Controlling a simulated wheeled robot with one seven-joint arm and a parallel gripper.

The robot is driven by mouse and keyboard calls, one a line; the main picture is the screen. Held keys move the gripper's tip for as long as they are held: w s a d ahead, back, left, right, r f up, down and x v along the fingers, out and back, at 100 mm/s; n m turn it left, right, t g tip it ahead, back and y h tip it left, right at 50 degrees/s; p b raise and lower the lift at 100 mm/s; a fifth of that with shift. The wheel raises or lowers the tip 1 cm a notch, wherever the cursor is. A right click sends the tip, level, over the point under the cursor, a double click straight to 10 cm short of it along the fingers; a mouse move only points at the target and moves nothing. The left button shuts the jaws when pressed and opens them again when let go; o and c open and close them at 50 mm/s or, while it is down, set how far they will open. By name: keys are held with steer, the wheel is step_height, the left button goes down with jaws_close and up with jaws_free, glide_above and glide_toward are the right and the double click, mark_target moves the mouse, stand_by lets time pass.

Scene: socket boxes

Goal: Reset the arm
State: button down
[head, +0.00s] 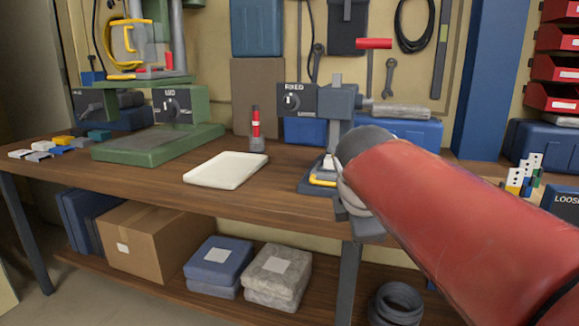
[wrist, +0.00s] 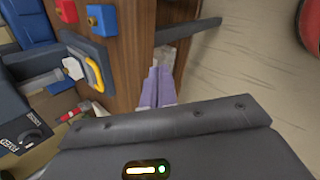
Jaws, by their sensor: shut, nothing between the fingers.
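My gripper (wrist: 161,72) shows in the wrist view as two pale purple fingers lying together, shut and empty. The fingers are over the edge of the wooden bench (wrist: 124,55), and I cannot tell how far above it they are. In the head view my red arm reaches in from the lower right toward the bench's front edge. It hides my fingers there.
The dark "FIXED" machine (head: 298,101) stands behind my arm, close to it. A white tray (head: 226,170) and a red-topped bottle (head: 257,128) are on the bench (head: 140,180). A yellow handle (wrist: 92,73) is left of my fingers.

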steer(key=s+d+f+m+g+y, duration=0.1)
steer(key=s+d+f+m+y, duration=0.1)
steer(key=s+f+m, duration=1.3)
steer(key=s+m, duration=0.3)
steer(key=shift+s+d+g, duration=0.2)
steer(key=shift+s+g, duration=0.05)
steer(key=shift+g, duration=0.05)
steer(key=c, duration=2.1)
jaws_free()
